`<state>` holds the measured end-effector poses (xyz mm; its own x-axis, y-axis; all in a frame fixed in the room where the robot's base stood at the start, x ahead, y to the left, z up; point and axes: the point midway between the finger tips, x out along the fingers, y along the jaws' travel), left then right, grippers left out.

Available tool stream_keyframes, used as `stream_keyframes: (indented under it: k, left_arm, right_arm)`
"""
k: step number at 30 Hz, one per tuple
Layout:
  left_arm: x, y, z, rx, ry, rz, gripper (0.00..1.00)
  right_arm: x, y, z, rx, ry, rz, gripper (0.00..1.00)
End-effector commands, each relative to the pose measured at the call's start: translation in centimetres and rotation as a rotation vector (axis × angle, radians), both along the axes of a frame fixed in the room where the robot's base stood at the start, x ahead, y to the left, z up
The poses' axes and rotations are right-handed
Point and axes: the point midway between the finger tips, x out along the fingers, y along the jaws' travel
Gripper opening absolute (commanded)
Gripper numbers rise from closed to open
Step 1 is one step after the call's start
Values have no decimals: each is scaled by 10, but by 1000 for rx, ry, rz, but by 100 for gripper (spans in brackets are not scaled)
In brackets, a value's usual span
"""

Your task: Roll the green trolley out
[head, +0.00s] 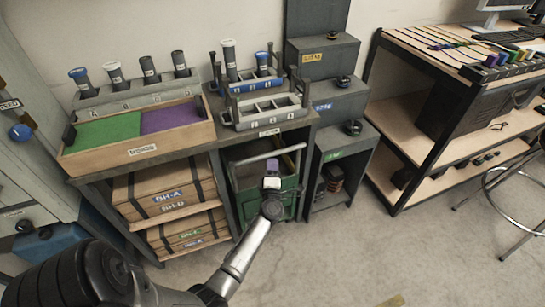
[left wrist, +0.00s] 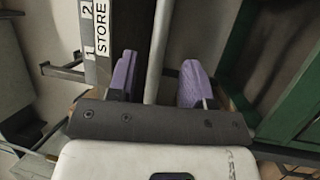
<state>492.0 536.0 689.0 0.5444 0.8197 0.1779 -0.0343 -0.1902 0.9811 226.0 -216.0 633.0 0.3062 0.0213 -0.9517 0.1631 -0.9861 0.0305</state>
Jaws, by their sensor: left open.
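The green trolley (head: 291,203) stands in the bay under the bench, between the crate shelves and the dark grey cabinet. Its pale grey handle bar (head: 248,159) crosses the bay above the green body. My left gripper (head: 272,165) is at the bar, in front of the trolley, and covers part of it. In the left wrist view the purple fingers (left wrist: 157,82) are open, one on each side of the grey bar (left wrist: 158,45). I cannot tell whether either finger touches it. Green trolley panels (left wrist: 303,100) show at the right there. My right gripper is not in view.
Wooden crates (head: 165,190) fill the shelves left of the bay. The dark grey cabinet (head: 340,150) stands close on the right. The bench top (head: 200,142) holds a rack with bottles and a green and purple tray. The floor (head: 330,250) in front is clear.

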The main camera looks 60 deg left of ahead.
Motion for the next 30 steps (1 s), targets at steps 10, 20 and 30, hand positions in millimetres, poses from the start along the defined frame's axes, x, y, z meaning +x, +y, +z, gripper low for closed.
stream_keyframes:
  k: [10,20,30]
  left_arm:
    - [26,40,8,2,0,0,46]
    - [32,50,11,0,0,0,46]
    - [33,49,11,0,0,0,34]
  right_arm:
    - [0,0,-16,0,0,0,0]
    - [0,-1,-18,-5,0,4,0]
    - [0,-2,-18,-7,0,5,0]
